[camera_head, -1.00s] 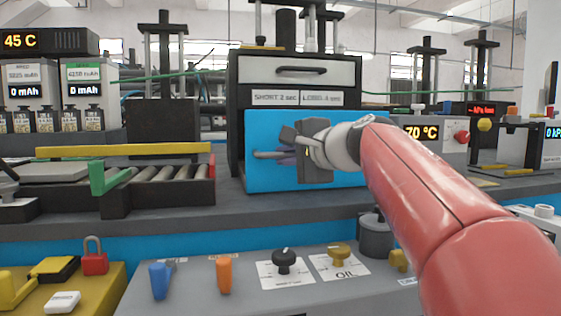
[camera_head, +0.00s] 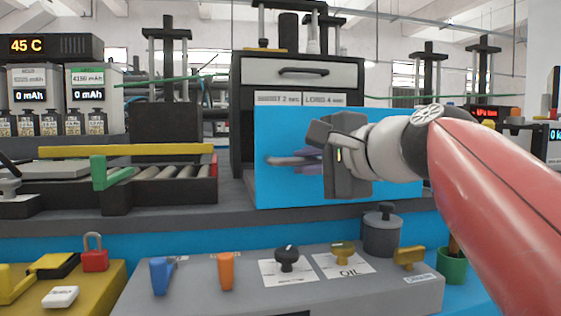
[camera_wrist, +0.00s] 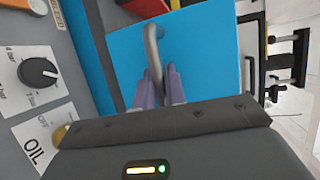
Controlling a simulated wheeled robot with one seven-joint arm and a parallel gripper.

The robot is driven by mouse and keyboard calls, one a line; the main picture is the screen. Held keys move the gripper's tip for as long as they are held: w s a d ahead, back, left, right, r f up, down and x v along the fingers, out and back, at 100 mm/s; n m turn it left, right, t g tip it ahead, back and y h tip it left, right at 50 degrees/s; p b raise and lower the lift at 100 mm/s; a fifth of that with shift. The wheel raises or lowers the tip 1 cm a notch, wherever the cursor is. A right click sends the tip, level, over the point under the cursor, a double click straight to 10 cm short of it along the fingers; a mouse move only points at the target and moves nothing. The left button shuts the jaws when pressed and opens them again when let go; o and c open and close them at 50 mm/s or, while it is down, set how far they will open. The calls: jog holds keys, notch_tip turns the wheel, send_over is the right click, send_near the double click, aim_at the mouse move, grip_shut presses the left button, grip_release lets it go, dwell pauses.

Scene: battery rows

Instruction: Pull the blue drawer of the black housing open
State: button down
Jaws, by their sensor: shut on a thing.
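The blue drawer (camera_head: 290,128) is in the lower part of the black housing (camera_head: 241,105). Its front stands out from the housing and overlaps the lower edge of the labels above. My gripper (camera_head: 284,159) is in front of the drawer front, its fingers shut on the drawer's grey handle. In the wrist view the fingers (camera_wrist: 157,82) close around the lower part of the curved handle (camera_wrist: 152,40), against the blue front (camera_wrist: 208,45). My wrist and arm cover the right part of the drawer front in the head view. The drawer's inside is hidden.
A grey panel with knobs (camera_head: 287,258), an orange peg (camera_head: 226,270) and a blue peg (camera_head: 160,275) lies below. A dark pot (camera_head: 382,235) stands under my wrist. A roller rack (camera_head: 165,185) is to the left. A white upper drawer (camera_head: 262,72) is above.

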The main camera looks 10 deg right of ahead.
jog(key=shift+f, duration=0.1)
jog(key=c, duration=1.5)
grip_release()
jog(key=shift+o, duration=0.2)
jog(key=v, duration=0.8)
jog(key=shift+p, duration=0.45)
